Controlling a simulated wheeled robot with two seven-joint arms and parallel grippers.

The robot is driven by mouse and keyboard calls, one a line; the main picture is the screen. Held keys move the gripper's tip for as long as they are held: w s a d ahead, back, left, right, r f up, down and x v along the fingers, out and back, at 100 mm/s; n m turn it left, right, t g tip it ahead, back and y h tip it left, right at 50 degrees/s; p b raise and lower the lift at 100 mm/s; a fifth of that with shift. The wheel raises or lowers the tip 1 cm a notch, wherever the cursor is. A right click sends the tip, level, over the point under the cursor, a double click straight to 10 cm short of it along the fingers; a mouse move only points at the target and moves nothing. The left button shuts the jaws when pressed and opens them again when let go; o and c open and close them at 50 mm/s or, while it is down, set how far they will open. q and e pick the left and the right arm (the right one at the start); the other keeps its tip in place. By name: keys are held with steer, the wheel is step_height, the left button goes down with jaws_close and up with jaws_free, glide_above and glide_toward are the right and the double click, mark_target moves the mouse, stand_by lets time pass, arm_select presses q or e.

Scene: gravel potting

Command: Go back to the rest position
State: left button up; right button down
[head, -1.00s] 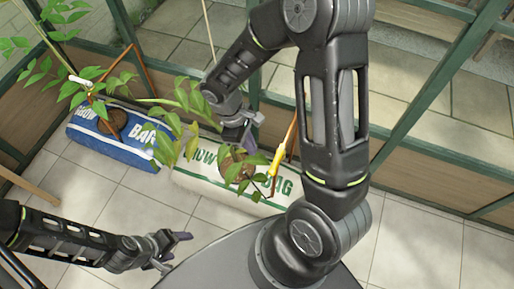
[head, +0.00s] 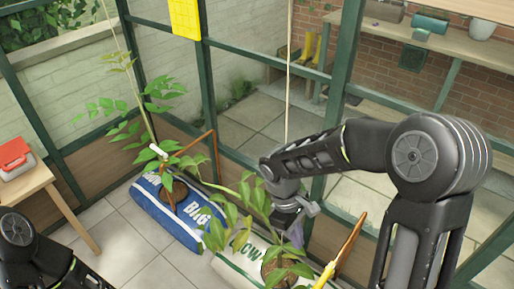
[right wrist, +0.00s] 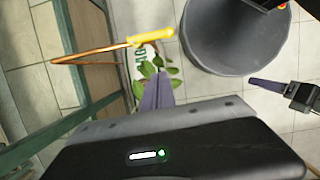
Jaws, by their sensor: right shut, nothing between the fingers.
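My right gripper (head: 295,230) hangs fingers-down above the white grow bag (head: 232,262), shut and empty. Its purple fingers also show together in the right wrist view (right wrist: 157,92). My left arm is at the lower left of the head view, with its gripper out of that frame. A gripper that looks like my left one (right wrist: 280,88) shows at the right of the right wrist view, with one purple finger visible. I cannot tell whether it is open.
The white bag holds a leafy plant (head: 285,268). A yellow handle (head: 325,274) and an orange-brown rod (head: 350,242) are close by the right gripper. A wooden table (head: 30,182) carries a red-and-white box (head: 14,158).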

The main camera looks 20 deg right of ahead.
steer(key=w+a+f+m+t+y, duration=0.3)
steer(key=a+f+m+t+y, duration=0.25)
steer(key=a+f, duration=0.75)
steer(key=s+a+f+m+g+p, duration=0.1)
steer(key=s+f+m, duration=0.1)
steer(key=s, duration=0.5)
steer(key=s+a+f+m+g+p, duration=0.1)
steer(key=s+a+f, duration=0.1)
steer(key=s+f, duration=0.2)
steer(key=s, duration=0.3)
steer(key=shift+f+m+y, duration=0.35)
steer(key=shift+a, duration=0.15)
